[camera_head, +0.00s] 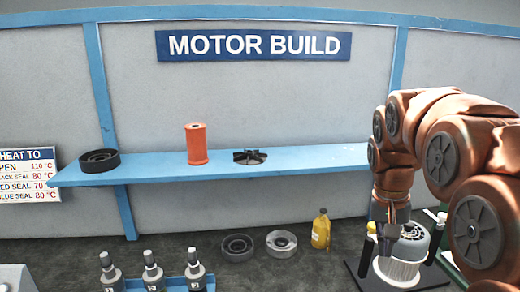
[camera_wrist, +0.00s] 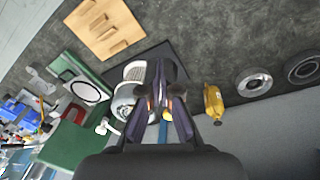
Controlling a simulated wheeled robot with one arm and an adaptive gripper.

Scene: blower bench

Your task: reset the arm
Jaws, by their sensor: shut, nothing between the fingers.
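My arm comes in from the right in the head view and bends down. My gripper (camera_head: 391,234) points down just by the motor assembly (camera_head: 400,268), a white ribbed body with a grey top on a dark mat. I cannot tell whether they touch. In the wrist view my gripper (camera_wrist: 164,96) is shut with nothing held. It partly hides the motor assembly (camera_wrist: 126,100) there.
A blue shelf (camera_head: 320,162) bears a black ring (camera_head: 99,160), an orange cylinder (camera_head: 196,144) and a dark fan wheel (camera_head: 249,156). A yellow bottle (camera_head: 320,231) and two round housings (camera_head: 281,242) stand on the bench. A wooden slotted block (camera_wrist: 104,28) lies beyond the mat.

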